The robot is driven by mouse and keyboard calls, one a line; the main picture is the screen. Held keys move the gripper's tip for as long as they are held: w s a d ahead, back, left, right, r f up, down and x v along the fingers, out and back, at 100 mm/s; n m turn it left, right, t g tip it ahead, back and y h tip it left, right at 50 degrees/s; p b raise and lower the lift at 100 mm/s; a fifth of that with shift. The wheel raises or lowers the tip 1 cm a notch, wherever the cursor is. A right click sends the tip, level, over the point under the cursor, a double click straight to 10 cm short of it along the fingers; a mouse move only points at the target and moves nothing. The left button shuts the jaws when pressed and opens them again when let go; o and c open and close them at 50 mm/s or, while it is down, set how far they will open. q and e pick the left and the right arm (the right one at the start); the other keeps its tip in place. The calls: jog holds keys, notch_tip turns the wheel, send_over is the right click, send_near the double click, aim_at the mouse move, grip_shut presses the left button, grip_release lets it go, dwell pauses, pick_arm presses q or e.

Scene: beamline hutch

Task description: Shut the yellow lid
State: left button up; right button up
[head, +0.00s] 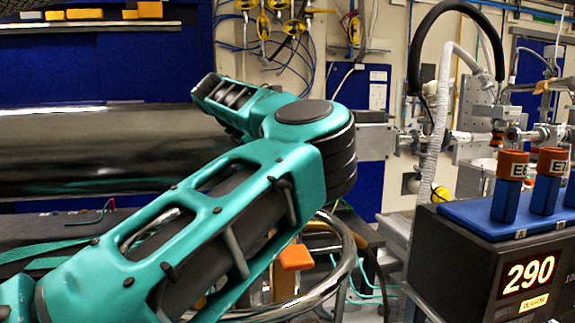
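I cannot make out a yellow lid in the head view. A teal arm of mine crosses the view from the lower left, and its bent joint is near the middle. It hides part of what lies behind and below it. Neither of my grippers shows, so I cannot see their fingers or anything held.
A dark box (460,268) with a lit display reading 290 stands at the lower right. Blue tubes with orange caps (513,164) stand in a blue rack (475,222) on it. A large dark cylinder (90,150) lies behind my arm. An orange block (296,257) sits low in the middle.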

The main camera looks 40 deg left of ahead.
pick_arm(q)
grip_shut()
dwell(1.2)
